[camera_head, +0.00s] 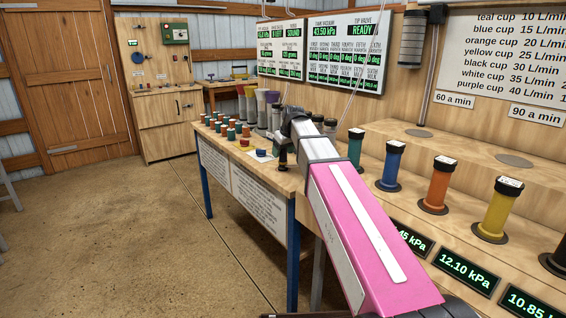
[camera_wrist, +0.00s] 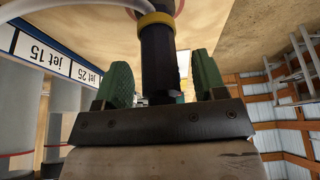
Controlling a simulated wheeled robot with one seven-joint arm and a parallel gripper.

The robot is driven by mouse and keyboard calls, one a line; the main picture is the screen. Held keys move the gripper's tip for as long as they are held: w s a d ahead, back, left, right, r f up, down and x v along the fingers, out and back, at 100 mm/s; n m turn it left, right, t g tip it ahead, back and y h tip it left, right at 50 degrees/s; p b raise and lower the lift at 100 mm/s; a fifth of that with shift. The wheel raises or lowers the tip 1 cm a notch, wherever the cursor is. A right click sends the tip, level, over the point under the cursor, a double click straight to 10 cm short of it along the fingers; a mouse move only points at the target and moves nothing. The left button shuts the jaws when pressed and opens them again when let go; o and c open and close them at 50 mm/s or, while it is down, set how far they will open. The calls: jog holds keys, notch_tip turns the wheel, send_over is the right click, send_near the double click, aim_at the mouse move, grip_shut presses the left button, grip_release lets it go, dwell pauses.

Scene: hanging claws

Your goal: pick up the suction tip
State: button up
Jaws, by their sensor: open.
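In the wrist view, a black cylinder with a yellow collar (camera_wrist: 158,55), which looks like the suction tip, shows between the two green fingers of my gripper (camera_wrist: 163,75). A pale hose curves away from its collar end. My gripper is open, with a gap visible on each side of the cylinder. The cylinder's other end is partly hidden behind the dark gripper bar. In the head view, my pink arm reaches to the workbench (camera_head: 228,158), and its end covers the tip area. A dark upright shape there is too small to tell apart.
Small teal and red-topped pieces (camera_head: 226,130) stand on the bench's left part. Grey, yellow and purple cups (camera_head: 262,105) stand behind. Coloured columns, including a blue one (camera_head: 392,167) and an orange one (camera_head: 437,187), line the right. The floor at left (camera_head: 110,230) is clear.

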jog(key=c, duration=1.1)
jog(key=shift+r, duration=0.1)
jog(key=shift+r, duration=0.45)
jog(key=r, duration=0.3)
jog(key=shift+s+a+r, duration=0.2)
jog(key=shift+a+r, duration=0.1)
jog(key=shift+a, duration=0.05)
jog(key=s+a+r, duration=0.1)
jog(key=a+r, duration=0.1)
jog(key=a, duration=0.1)
jog(key=s+a+r, duration=0.2)
jog(key=a, duration=0.1)
jog(key=s+a+r, duration=0.2)
jog(key=a, duration=0.1)
jog(key=shift+s+a+r, duration=0.2)
jog(key=shift+s, duration=0.05)
notch_tip(320, 180, up, 14)
jog(key=shift+f, duration=0.1)
